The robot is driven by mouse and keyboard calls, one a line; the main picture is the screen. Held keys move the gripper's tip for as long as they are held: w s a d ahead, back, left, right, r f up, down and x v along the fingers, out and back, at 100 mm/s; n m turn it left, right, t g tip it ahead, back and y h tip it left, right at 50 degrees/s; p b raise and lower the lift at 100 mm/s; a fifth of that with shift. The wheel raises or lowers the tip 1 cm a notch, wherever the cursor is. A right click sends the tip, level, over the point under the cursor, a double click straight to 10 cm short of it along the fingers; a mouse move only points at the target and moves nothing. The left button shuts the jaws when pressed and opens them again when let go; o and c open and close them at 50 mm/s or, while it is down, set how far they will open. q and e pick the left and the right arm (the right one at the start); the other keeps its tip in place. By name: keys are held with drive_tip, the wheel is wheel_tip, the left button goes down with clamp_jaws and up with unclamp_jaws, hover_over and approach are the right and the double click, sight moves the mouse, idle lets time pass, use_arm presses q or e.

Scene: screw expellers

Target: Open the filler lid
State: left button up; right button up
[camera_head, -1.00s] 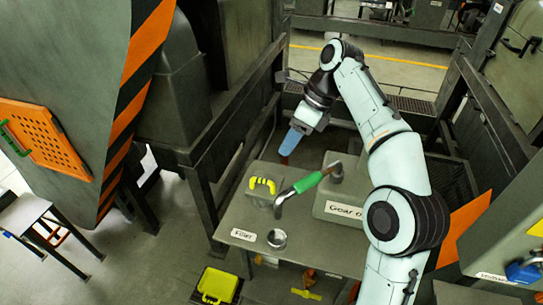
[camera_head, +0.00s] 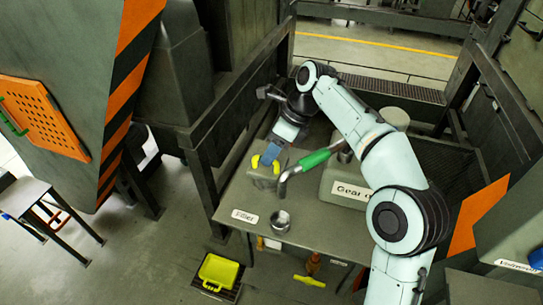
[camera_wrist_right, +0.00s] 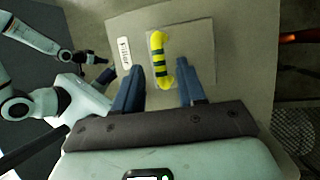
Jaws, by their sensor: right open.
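The filler lid (camera_head: 258,181) is a grey square plate with a yellow, dark-striped handle (camera_head: 256,162), on the table beside the "Filler" label (camera_head: 245,216). It looks closed. My right gripper (camera_head: 269,156) is at the handle and partly hides it. In the right wrist view, the lid plate (camera_wrist_right: 200,52) and striped handle (camera_wrist_right: 158,48) show from above. There the blue fingers of the right gripper (camera_wrist_right: 160,78) are apart, with the handle's near end between them. Contact cannot be told. My left arm, with its small dark gripper (camera_wrist_right: 72,58), shows at the upper left of that view.
A green-handled lever (camera_head: 315,159) stands close on the right of the lid, beside the grey gear oil box (camera_head: 338,185). A metal cup (camera_head: 281,221) is on the table's front part. A yellow container (camera_head: 218,272) is below on the floor. Frame posts stand left and behind.

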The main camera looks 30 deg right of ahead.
drive_tip(key=shift+a+f, duration=0.15)
drive_tip(key=shift+f, duration=0.15)
drive_tip(key=shift+w, duration=0.1)
clamp_jaws()
